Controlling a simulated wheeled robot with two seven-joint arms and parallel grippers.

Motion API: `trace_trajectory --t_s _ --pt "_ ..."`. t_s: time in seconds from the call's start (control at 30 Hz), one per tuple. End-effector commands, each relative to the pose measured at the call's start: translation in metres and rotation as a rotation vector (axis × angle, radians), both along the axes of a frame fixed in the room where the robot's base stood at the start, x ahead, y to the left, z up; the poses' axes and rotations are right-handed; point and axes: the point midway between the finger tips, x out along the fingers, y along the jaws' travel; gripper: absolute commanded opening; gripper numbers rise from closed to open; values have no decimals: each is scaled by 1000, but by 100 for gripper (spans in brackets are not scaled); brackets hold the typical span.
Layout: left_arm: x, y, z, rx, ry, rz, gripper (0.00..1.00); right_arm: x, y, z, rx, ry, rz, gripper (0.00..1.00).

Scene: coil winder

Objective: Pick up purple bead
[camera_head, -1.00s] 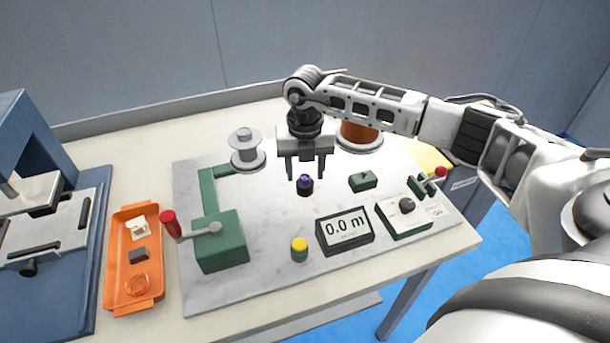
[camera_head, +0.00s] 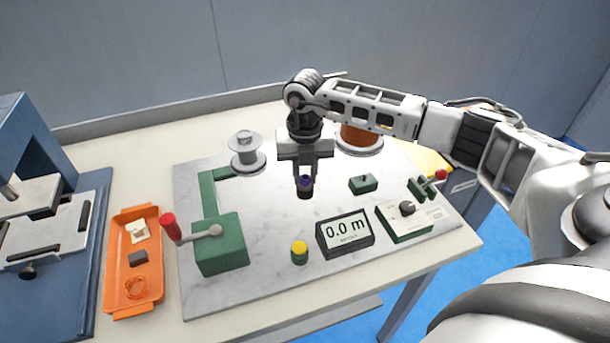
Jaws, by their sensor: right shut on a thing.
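The purple bead (camera_head: 305,182) sits at the top of a small dark holder (camera_head: 305,193) in the middle of the grey marble plate. My right gripper (camera_head: 305,181) comes down from above and is shut on the bead, with one finger on each side of it. The fingers partly cover the bead. I cannot tell whether the bead is still resting in the holder. My left gripper is not in view.
A green crank box (camera_head: 221,246) with a red handle, a yellow button (camera_head: 299,250) and a meter (camera_head: 345,233) reading 0.0 m stand in front. An orange tray (camera_head: 158,268) lies left. A grey spool (camera_head: 246,150) and copper spool (camera_head: 360,140) stand behind.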

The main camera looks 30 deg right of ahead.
Motion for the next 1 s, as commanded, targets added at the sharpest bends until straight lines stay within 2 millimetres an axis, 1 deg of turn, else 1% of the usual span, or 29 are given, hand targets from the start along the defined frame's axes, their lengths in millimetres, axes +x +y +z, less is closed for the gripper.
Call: trace_trajectory --t_s 0.17,0.2,0.27,0.4,0.47,0.5,0.6,0.7,0.83,1.0 --pt "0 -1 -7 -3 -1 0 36 1 0 22 0 -7 -1 1" --pt "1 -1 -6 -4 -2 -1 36 -2 0 30 0 -4 1 1" --pt "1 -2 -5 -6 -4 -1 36 -13 2 41 -2 -5 3 1" --pt "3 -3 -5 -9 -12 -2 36 -41 8 75 -2 -7 3 1" --pt "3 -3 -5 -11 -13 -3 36 -53 10 88 -4 -7 4 1" --pt "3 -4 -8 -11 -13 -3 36 -66 12 90 -3 -4 4 1" --pt "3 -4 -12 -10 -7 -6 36 -89 18 101 -3 -3 4 1" --pt "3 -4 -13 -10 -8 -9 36 -108 22 110 -3 -3 2 1" --pt "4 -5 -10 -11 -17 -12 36 -126 26 118 -1 -2 1 1" --pt "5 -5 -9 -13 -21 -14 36 -136 28 124 -1 0 0 1"
